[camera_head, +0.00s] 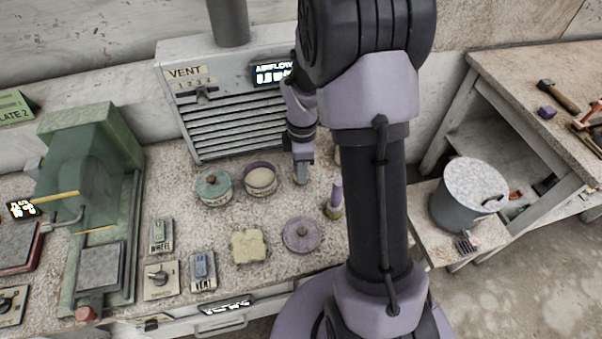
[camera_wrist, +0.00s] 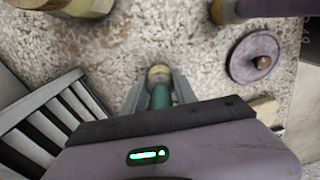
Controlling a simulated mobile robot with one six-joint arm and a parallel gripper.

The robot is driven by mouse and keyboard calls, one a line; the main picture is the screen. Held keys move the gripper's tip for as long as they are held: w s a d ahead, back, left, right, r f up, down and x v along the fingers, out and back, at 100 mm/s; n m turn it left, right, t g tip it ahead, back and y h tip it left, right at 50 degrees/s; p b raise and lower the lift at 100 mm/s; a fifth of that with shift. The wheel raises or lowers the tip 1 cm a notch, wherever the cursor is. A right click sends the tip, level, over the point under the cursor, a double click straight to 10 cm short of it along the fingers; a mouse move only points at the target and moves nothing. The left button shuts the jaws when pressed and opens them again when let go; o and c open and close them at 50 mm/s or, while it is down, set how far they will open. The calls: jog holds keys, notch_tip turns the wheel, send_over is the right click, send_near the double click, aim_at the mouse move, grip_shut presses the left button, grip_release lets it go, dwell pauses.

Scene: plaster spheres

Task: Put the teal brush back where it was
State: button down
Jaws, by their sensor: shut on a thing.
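My gripper (camera_head: 301,176) points down over the stone-speckled bench, behind the purple lid and in front of the vent box. In the wrist view my gripper (camera_wrist: 157,92) is shut on the teal brush (camera_wrist: 160,96), with its teal handle between the fingers and its tan end beyond them. In the head view I cannot make out the brush, and I cannot tell whether its end touches the bench. A purple brush (camera_head: 335,198) stands upright to the right of my gripper, tan end down.
A teal-lidded pot (camera_head: 213,190) and an open purple pot (camera_head: 260,181) stand left of my gripper. A purple lid (camera_head: 302,235) and a pale sponge (camera_head: 249,246) lie in front. The vent box (camera_head: 225,130) is close behind. Bare bench lies between the pots and the lid.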

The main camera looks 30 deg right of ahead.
jog(key=shift+f, duration=0.6)
jog(key=shift+r, duration=0.15)
jog(key=c, duration=1)
grip_release()
jog(key=shift+o, duration=0.2)
